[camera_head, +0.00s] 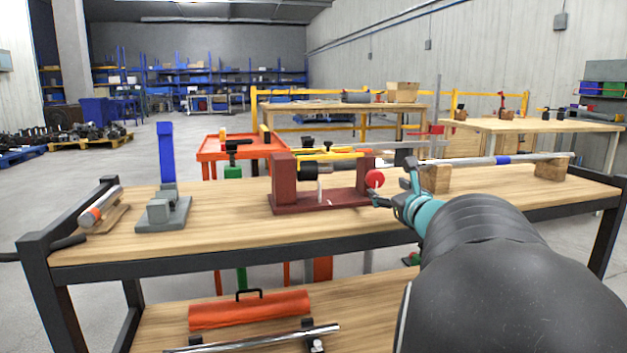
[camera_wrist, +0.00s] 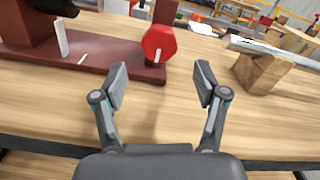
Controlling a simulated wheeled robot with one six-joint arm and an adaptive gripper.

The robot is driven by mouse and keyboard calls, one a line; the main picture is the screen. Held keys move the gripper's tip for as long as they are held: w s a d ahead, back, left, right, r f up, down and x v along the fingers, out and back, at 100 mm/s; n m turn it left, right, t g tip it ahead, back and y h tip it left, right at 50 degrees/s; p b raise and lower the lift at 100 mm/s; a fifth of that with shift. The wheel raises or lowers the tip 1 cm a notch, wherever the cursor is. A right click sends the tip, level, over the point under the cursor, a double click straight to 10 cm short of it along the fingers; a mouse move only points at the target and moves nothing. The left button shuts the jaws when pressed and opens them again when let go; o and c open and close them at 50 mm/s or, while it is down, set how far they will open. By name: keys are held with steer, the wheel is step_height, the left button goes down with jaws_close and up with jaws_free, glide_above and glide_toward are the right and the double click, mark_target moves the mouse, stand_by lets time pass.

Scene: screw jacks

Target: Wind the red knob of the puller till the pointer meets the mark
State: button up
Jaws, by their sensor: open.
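The puller (camera_head: 318,201) is a dark red frame with a base and two uprights, standing on the wooden bench. Its red knob (camera_head: 375,178) is at the right end; in the wrist view the knob (camera_wrist: 159,42) carries a short white stripe. A white pointer (camera_wrist: 62,38) hangs over the base, a little left of a white mark line (camera_wrist: 82,60), with a gap between them. My gripper (camera_wrist: 160,84) is open and empty, its two fingers on the near side of the knob, apart from it. In the head view my gripper (camera_head: 392,188) is just right of the knob.
A wooden block (camera_head: 435,179) supporting a metal rod (camera_head: 480,160) stands right of the puller, close to my gripper. A grey stand with a blue lever (camera_head: 166,155) is at left. The bench front (camera_head: 250,235) is clear.

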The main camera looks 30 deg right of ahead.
mark_target(377, 182)
steer(key=x, duration=0.7)
steer(key=shift+w+p, duration=0.15)
steer(key=shift+p, duration=0.15)
steer(key=c, duration=1.1)
